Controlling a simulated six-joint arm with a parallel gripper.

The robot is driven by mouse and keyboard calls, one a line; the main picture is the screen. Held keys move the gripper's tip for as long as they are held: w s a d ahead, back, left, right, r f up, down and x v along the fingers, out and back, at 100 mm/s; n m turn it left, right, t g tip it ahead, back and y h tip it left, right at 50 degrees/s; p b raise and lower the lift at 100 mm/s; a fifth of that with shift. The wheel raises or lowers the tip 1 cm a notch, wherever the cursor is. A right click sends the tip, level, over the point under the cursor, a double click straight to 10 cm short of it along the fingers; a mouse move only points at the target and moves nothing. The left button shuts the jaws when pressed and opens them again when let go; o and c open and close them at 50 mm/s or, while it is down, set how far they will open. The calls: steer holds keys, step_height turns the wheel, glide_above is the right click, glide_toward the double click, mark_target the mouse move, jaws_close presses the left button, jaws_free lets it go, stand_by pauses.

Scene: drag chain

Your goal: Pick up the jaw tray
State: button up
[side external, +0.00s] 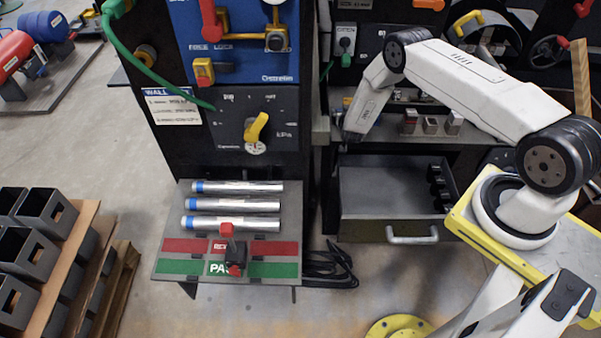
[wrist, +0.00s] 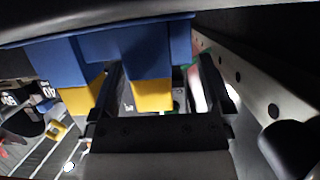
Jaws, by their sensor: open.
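My gripper (wrist: 162,80) shows in the wrist view as two dark fingers spread apart, with nothing clearly held between them. Blue pieces with yellow ends (wrist: 152,92) lie beyond the fingers; one yellow end shows between them and another to the left of the left finger. I cannot tell whether these belong to the jaw tray or whether the fingers touch them. In the side external view my arm bends down at the left end of the shelf (side external: 460,143), and my fingertips are hidden there. No jaw tray can be made out for certain in that view.
Several small blocks (side external: 431,125) stand on the shelf to the right of my wrist. An open drawer (side external: 385,190) sits below it. A dark cabinet (side external: 235,120) stands to the left, with several metal tubes (side external: 237,204) on a bench before it. A pale rail (wrist: 240,80) runs close on the right in the wrist view.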

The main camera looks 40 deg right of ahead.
stand_by(0.3)
steer(key=c, duration=1)
steer(key=shift+r, duration=0.1)
steer(key=shift+c, duration=0.7)
steer(key=shift+w+r, duration=0.1)
steer(key=shift+r, duration=1)
steer(key=s+a+r, duration=0.5)
steer(key=s+r, duration=0.5)
steer(key=s, duration=0.3)
steer(key=shift+r, duration=0.35)
